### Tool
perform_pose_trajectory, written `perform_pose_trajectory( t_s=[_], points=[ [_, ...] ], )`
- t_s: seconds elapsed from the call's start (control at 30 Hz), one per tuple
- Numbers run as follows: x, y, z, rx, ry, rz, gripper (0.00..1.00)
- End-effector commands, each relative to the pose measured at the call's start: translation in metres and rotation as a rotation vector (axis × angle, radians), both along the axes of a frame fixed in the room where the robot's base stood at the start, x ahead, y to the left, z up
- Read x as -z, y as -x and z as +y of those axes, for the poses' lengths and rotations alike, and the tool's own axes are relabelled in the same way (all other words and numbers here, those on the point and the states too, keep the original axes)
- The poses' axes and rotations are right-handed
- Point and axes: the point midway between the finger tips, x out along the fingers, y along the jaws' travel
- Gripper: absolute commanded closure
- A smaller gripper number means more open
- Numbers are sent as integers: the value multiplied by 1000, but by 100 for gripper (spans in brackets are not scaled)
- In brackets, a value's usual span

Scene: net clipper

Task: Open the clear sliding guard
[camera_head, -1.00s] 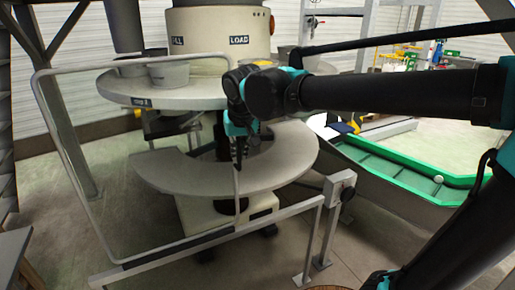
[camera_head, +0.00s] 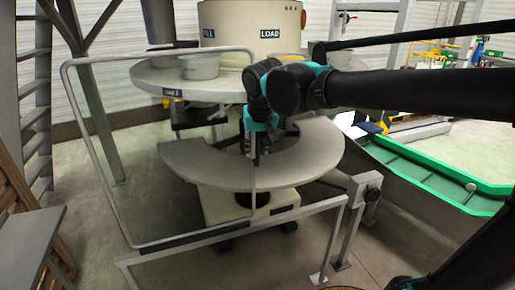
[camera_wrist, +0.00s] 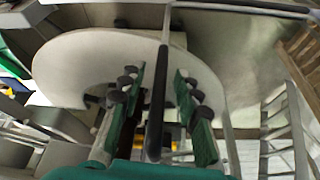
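The clear sliding guard (camera_head: 158,58) is a see-through panel with a grey tube frame. It stands upright in front of the round machine, on a low rail (camera_head: 215,238). Gaps show between bar and pads. Part of the frame's upper right corner is hidden behind my arm.
The machine has an upper round table (camera_head: 150,78) with a grey cup (camera_head: 201,67) and a lower curved tray (camera_head: 200,165) behind the guard. A green-edged conveyor (camera_head: 425,175) lies to the right.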

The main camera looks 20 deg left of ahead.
Motion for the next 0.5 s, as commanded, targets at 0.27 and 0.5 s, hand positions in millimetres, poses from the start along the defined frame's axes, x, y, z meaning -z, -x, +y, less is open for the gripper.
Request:
perform_pose_trajectory(
  t_s=[0.27, 0.5],
  points=[
    [-10, 4, -2, 0, 0, 0, 68],
    [-52, 20, -9, -2, 1, 0, 68]
  ],
)
